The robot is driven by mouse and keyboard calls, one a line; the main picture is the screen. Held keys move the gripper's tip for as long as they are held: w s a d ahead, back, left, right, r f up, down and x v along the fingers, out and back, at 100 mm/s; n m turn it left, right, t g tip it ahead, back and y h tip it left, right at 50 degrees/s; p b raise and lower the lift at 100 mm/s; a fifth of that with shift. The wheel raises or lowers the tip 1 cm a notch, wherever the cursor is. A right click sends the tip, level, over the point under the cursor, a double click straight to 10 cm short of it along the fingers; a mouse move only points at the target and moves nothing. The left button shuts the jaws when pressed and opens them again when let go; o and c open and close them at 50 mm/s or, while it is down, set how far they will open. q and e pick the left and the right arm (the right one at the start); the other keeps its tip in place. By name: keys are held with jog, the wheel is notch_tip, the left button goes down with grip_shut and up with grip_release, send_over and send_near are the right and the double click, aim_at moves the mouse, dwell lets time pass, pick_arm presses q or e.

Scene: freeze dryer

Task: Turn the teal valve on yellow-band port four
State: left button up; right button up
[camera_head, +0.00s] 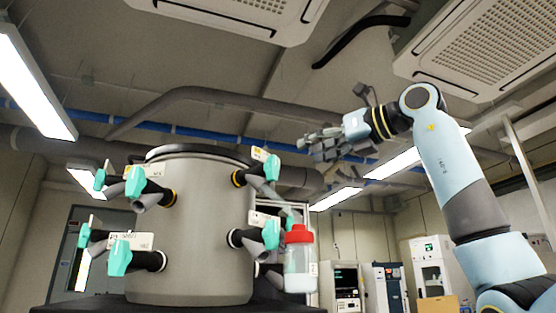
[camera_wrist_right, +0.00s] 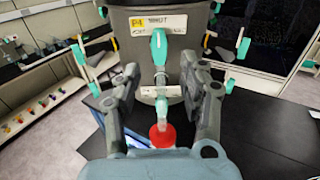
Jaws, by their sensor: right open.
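A grey drum (camera_head: 190,235) carries several ports with teal valves. In the right wrist view, a plate with a yellow P4 tag (camera_wrist_right: 157,23) sits on the drum above an upright teal valve (camera_wrist_right: 158,46). My right gripper (camera_wrist_right: 163,82) is open, with its fingers apart to either side of the port's line and nothing between them that I can see held. In the head view, my right gripper (camera_head: 325,145) is up and right of the drum's upper right valve (camera_head: 272,167), apart from it. That port has a yellow band (camera_head: 238,178). My left gripper is out of view.
A red-capped bottle (camera_head: 298,260) hangs at the drum's lower right; a red cap (camera_wrist_right: 163,135) shows low between my fingers. Other teal valves (camera_head: 135,180) stick out at the drum's left. Cabinets (camera_head: 433,262) stand at the back right.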

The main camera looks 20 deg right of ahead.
aim_at(276, 162)
jog(key=p+x, duration=0.3)
jog(key=x, duration=0.6)
jog(key=shift+w+a, duration=0.1)
jog(key=shift+a, duration=0.05)
jog(key=shift+w+a+f, duration=0.1)
jog(key=shift+w+a, duration=0.15)
jog(key=shift+w, duration=0.2)
grip_shut()
